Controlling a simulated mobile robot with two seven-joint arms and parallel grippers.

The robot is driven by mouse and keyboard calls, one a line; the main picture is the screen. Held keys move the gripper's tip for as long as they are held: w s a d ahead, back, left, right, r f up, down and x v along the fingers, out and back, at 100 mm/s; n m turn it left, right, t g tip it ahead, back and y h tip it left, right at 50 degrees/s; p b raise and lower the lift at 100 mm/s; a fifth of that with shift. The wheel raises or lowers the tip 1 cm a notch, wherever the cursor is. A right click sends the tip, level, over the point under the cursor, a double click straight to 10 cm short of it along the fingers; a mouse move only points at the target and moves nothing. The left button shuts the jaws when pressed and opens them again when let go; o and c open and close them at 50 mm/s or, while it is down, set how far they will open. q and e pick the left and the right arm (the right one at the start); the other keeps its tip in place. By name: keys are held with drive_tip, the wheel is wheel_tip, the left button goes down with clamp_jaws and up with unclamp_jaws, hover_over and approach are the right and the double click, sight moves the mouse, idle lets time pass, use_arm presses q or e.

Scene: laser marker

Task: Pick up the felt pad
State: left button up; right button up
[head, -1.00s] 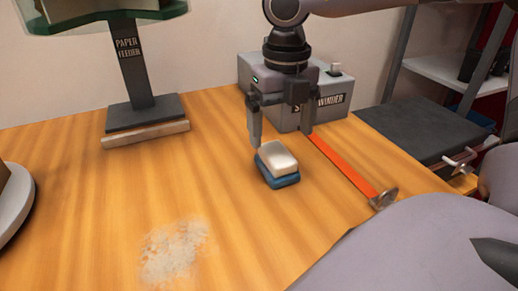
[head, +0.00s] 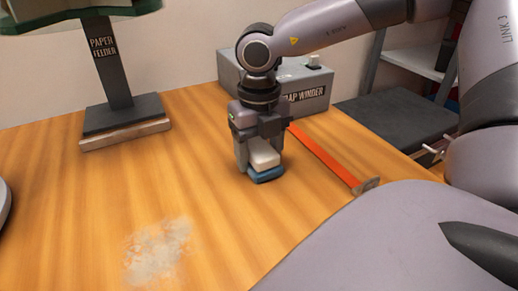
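The felt pad, a blue base (head: 267,175) with a white block (head: 264,159) on top, sits on the wooden table right of the middle. My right gripper (head: 260,158) points down over it, with its fingers low at the sides of the white block. The left finger shows beside the block; the other finger is mostly hidden. I cannot tell whether the fingers touch the block or stand apart from it. The pad appears to rest on the table. My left gripper is not in view.
A grey winder box (head: 300,88) stands just behind my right gripper. An orange strap (head: 325,158) with a metal end runs to its right. Pale dust (head: 158,252) lies on the front table. The table's left middle is clear.

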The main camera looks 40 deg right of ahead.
drive_tip(key=c, duration=0.4)
drive_tip(key=shift+o, duration=0.2)
drive_tip(key=shift+r, duration=0.15)
wheel_tip(320, 180, up, 28)
drive_tip(key=p, duration=0.4)
